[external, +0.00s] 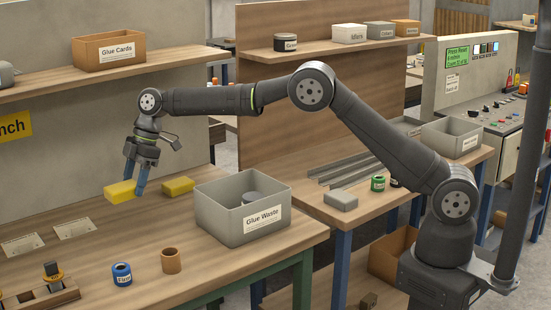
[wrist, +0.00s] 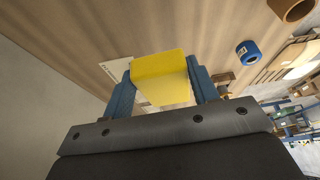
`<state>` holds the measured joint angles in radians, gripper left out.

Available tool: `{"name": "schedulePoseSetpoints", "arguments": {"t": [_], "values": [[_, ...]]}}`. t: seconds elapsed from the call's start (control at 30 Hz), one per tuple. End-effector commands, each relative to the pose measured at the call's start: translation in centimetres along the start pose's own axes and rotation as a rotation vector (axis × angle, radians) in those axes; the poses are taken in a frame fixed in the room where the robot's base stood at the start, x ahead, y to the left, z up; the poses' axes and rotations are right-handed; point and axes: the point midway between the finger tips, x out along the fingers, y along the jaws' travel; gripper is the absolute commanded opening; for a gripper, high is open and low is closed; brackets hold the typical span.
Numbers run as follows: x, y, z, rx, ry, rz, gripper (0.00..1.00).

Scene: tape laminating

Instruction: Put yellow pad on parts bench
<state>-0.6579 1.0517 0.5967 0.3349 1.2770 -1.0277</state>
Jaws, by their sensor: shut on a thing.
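My gripper (external: 136,186) is shut on a yellow pad (external: 120,192). It holds the pad above the left wooden bench (external: 200,258), and the pad seems clear of the surface. In the wrist view the yellow pad (wrist: 160,70) sits between the two blue fingers of my gripper (wrist: 162,88). A second yellow pad (external: 179,185) lies on the bench just to the right of the held one. A yellow sign at the left edge is cut off and reads "nch". I cannot tell which bench is the parts bench.
A grey Glue Waste bin (external: 240,207) stands on the bench's right part. A blue tape roll (external: 122,274), a brown ring (external: 171,260) and flat cards (external: 74,228) lie nearer the front. The right bench (external: 322,205) holds metal strips, a grey block (external: 341,200) and small rolls.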

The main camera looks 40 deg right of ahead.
Motion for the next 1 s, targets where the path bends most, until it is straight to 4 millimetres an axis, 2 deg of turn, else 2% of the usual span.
{"name": "schedulePoseSetpoints", "arguments": {"t": [0.13, 0.23, 0.37, 0.53, 0.7, 0.87, 1.0], "values": [[-0.2, 0.1, 0.3, 0.006, 0.0, 0.002, 0.32], [-0.5, 0.6, 1.5, 0.039, -0.001, 0.015, 0.32], [-1.4, 2.0, 5.1, 0.147, -0.002, 0.059, 0.32], [-3.3, 4.0, 12.6, 0.365, -0.001, 0.15, 0.32], [-5.3, 4.6, 21.0, 0.595, -0.002, 0.245, 0.32], [-7.2, 3.6, 29.1, 0.811, -0.002, 0.334, 0.32], [-8.9, 1.6, 36.0, 0.998, -0.001, 0.413, 0.32]]}}
